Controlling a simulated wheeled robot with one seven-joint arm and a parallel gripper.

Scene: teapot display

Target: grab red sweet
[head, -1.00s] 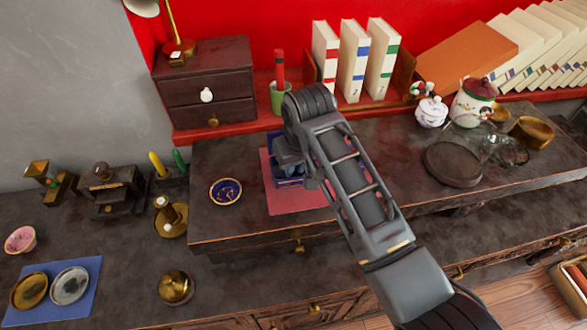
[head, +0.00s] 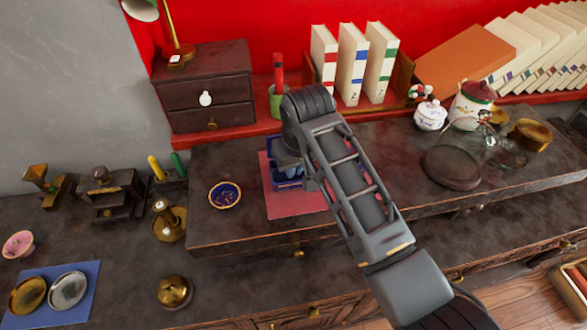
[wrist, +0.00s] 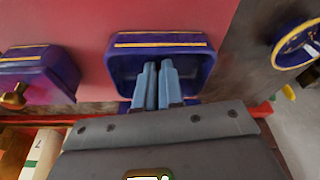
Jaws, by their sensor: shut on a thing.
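A blue box with a gold-edged rim (wrist: 160,40) stands open in the wrist view. It also shows in the head view (head: 284,183), partly behind my arm. My gripper (wrist: 158,68) points into the box, its two blue-grey fingers close together with a narrow gap. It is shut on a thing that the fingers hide. No red sweet can be made out in either view, and the box's inside is dark.
The box stands on a red mat (head: 297,205) on the raised dark desk. A blue bowl (head: 225,194) is to its left. A green cup (head: 276,98) and upright books (head: 352,65) stand behind. A blue piece with a gold knob (wrist: 38,72) is left in the wrist view.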

